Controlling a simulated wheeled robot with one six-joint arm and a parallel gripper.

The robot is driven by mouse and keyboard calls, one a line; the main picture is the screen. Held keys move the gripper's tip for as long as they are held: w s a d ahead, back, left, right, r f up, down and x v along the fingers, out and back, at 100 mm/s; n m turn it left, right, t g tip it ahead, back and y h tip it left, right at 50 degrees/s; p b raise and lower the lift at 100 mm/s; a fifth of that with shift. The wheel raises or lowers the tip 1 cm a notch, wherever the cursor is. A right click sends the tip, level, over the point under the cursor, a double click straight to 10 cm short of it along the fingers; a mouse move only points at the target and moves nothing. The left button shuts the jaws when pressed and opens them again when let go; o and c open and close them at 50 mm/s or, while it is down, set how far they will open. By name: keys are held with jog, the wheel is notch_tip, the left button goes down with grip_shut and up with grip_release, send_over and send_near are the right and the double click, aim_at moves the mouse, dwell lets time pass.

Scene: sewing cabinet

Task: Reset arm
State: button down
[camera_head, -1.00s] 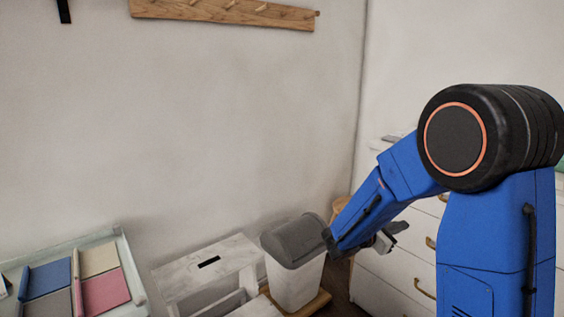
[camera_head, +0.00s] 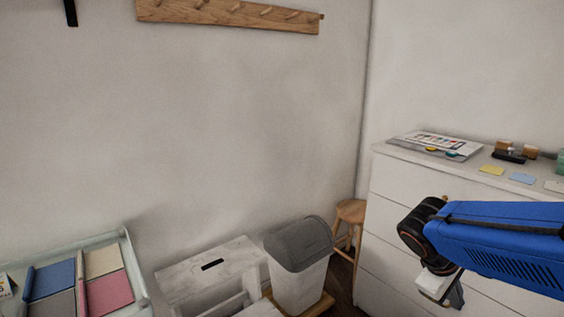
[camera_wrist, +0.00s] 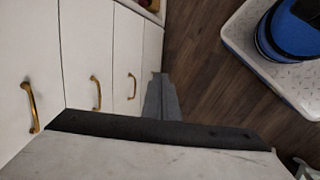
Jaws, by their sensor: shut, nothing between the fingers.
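My gripper (camera_head: 455,294) shows at the lower right of the head view, below the black wrist joint of my blue arm, in front of the white drawer cabinet (camera_head: 385,235). In the wrist view the grey fingers of my gripper (camera_wrist: 161,80) are together, with nothing between them. They point over the dark wooden floor (camera_wrist: 200,75), beside the white drawer fronts with brass handles. Part of the gripper is cut off or hidden by the arm in the head view.
Papers (camera_head: 437,144) and small items lie on the cabinet top. A wooden stool (camera_head: 350,211), a grey-lidded bin (camera_head: 298,245) and a white step stool (camera_head: 210,262) stand left of the cabinet. A tray with coloured squares (camera_head: 137,262) is at lower left. Open floor shows in the wrist view.

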jog(key=s+a+r+m+t+y, duration=0.2)
jog(key=s+a+m+y, duration=0.4)
jog(key=a, duration=0.4)
jog(key=shift+s+a+t, duration=0.3)
jog(key=shift+s+t, duration=0.5)
jog(key=shift+s, duration=0.05)
